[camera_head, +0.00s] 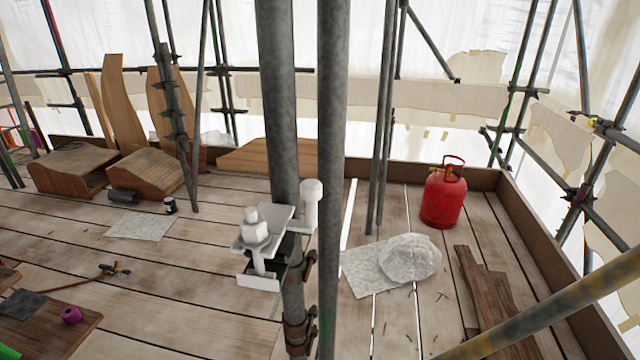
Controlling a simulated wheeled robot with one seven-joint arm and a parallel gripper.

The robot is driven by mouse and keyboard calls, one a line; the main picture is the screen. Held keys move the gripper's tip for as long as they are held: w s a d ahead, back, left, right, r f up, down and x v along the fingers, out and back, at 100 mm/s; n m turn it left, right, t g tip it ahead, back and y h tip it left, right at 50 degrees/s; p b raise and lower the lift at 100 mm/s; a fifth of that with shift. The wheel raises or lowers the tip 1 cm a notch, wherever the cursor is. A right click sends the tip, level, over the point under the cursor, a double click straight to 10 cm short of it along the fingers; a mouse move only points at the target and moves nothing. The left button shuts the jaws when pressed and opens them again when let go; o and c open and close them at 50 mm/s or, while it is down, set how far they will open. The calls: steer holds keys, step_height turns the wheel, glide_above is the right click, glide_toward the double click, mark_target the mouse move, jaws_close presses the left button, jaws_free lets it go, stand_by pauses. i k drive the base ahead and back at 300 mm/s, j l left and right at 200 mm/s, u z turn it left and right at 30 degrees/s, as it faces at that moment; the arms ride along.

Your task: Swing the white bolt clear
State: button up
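A pale grey-white clamp-like fitting (283,222) sits against the left of two thick grey poles at the middle. A white bolt-like piece with a chunky nut-shaped head (255,232) stands upright on the fitting's left plate, its shaft running down toward a lower white plate (258,282). A second white piece, a round-capped peg (311,196), rises at the fitting's right, between the poles. I cannot tell for sure which of these is the task's bolt. Dark parts lie behind the fitting. My gripper is not in view, and nothing is seen touching the fitting.
The left thick pole (277,100) and right thick pole (332,150) stand close together, the right one nearer. Rusty couplers (298,332) sit below the fitting. A red gas bottle (442,198) and a wrapped bundle (409,257) stand right on the plank deck. A slanting pole crosses lower right.

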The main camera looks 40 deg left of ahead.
mark_target(280, 264)
steer(key=u, duration=1.2)
